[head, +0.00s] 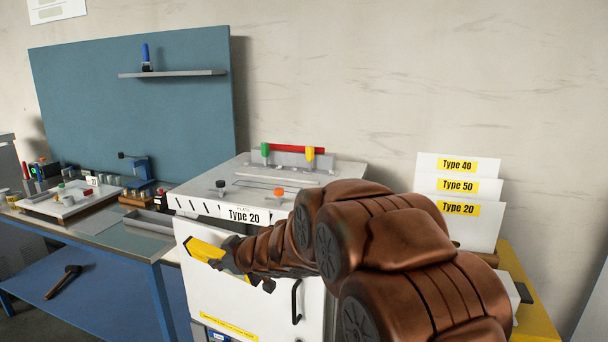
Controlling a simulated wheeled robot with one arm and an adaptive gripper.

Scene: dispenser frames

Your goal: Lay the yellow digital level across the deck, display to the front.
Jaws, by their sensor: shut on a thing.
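The yellow level (205,250) is in my gripper (232,256), in front of the white dispenser cabinet and below its top edge. It is tilted, its left end higher. Its display cannot be made out, and its right part is hidden behind the gripper. My gripper is shut on it. The deck (215,177) is the light grey top of the cabinet, behind and above the gripper. My arm covers the deck's right front part.
On the deck are a black knob (220,184), an orange knob (279,192), green and yellow handles and a red bar (296,149). A "Type 20" plate (240,215) runs along its front edge. White Type panels (458,164) stand at right; a cluttered bench (100,235) at left.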

